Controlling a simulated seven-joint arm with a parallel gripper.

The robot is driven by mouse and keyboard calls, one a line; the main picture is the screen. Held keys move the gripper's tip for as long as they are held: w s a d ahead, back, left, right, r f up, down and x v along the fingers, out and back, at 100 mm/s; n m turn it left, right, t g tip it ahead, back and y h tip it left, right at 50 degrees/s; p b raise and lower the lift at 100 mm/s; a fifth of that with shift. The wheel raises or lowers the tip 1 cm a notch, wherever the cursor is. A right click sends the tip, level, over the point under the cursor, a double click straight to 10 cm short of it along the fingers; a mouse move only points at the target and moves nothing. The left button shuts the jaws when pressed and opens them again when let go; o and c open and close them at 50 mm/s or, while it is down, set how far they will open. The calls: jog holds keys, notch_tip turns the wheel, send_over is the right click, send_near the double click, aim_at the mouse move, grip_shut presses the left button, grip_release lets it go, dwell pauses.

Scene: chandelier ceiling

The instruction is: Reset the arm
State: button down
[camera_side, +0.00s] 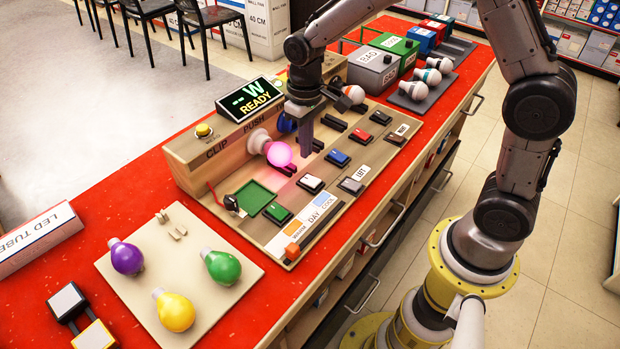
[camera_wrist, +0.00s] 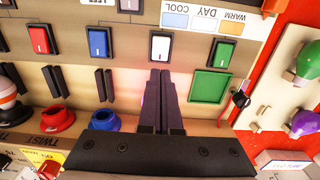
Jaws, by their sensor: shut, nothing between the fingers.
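My gripper (camera_side: 305,152) is shut and empty, pointing down over the wooden test panel (camera_side: 185,152). In the wrist view its fingertips (camera_wrist: 160,74) are together, close to the white rocker switch (camera_wrist: 160,46). A pink glowing bulb (camera_side: 279,153) sits in a socket at the panel's back wall, just left of my fingers. In the wrist view my gripper hides this bulb, with only a pink glow beside the fingers. The display (camera_side: 249,98) reads "-- W READY". Whether the fingers touch the panel cannot be told.
A board (camera_side: 190,290) at the front left holds purple (camera_side: 127,258), yellow (camera_side: 174,311) and green (camera_side: 222,267) bulbs. Grey (camera_side: 372,68) and green (camera_side: 398,48) bins and a dark tray of white-based bulbs (camera_side: 432,77) stand behind. Switches (camera_side: 338,158) crowd the panel; the red counter (camera_side: 110,215) has bare strips.

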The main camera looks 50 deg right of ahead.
jog(key=s+d+r+t, duration=0.15)
jog(key=s+r, duration=0.25)
jog(key=r, duration=0.4)
jog(key=s+r+t, duration=0.3)
jog(key=s+r, duration=0.1)
jog(key=r, duration=0.4)
jog(key=s+d+f+t, duration=0.1)
jog(key=s, duration=1.3)
jog(key=shift+s+f, duration=0.25)
jog(key=shift+f, duration=0.05)
